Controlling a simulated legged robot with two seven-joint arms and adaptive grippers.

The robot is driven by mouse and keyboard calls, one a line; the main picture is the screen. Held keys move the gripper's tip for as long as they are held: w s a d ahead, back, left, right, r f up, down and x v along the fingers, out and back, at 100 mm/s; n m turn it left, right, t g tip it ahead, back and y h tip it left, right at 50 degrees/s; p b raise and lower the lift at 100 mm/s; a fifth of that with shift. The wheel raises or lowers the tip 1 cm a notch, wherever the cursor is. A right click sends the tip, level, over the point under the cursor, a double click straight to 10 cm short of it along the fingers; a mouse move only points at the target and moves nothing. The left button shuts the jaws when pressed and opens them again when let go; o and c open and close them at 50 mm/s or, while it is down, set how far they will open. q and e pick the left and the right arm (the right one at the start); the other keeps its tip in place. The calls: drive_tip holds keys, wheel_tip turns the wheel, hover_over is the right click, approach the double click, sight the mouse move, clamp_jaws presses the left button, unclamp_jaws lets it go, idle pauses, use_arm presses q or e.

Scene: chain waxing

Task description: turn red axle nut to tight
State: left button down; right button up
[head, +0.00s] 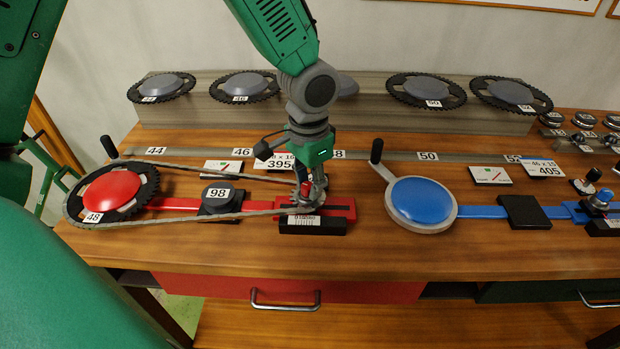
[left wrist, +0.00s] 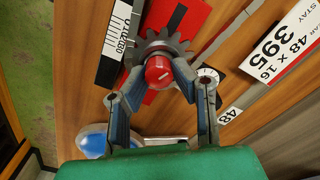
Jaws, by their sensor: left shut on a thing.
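The red axle nut (left wrist: 158,71) is a red round cap with a pale line on top, in the left wrist view. It sits at the middle of a small grey toothed sprocket (left wrist: 165,46). My left gripper (left wrist: 157,80) has its two fingers on either side of the nut and is shut on it. In the head view my left gripper (head: 309,184) points down over the red slide block (head: 342,209), and the nut is mostly hidden there. A chain (head: 215,171) runs from the small sprocket to the large red chainring (head: 111,191). My right gripper is not in view.
A black block marked 98 (head: 220,198) stands inside the chain loop. A blue disc with a crank handle (head: 421,201) stands to the right. Spare chainrings (head: 427,91) rest on a grey ledge at the back. A card marked 395 (left wrist: 284,48) lies nearby.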

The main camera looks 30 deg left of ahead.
use_arm(q)
drive_tip(key=m+p, duration=0.3)
drive_tip(key=shift+r, duration=0.3)
drive_tip(key=shift+d+m+p, duration=0.1)
drive_tip(key=shift+m+p, duration=1)
drive_tip(key=m+p, duration=0.2)
drive_tip(key=shift+m, duration=0.4)
drive_tip(key=m+p, duration=0.2)
drive_tip(key=m, duration=0.1)
drive_tip(key=shift+m+p, duration=0.3)
drive_tip(key=shift+p, duration=0.05)
drive_tip(key=m, duration=0.2)
drive_tip(key=shift+f+m+p, duration=0.1)
drive_tip(key=shift+m+p, duration=0.2)
drive_tip(key=shift+p, duration=0.1)
drive_tip(key=m, duration=0.4)
drive_tip(key=shift+m, duration=0.4)
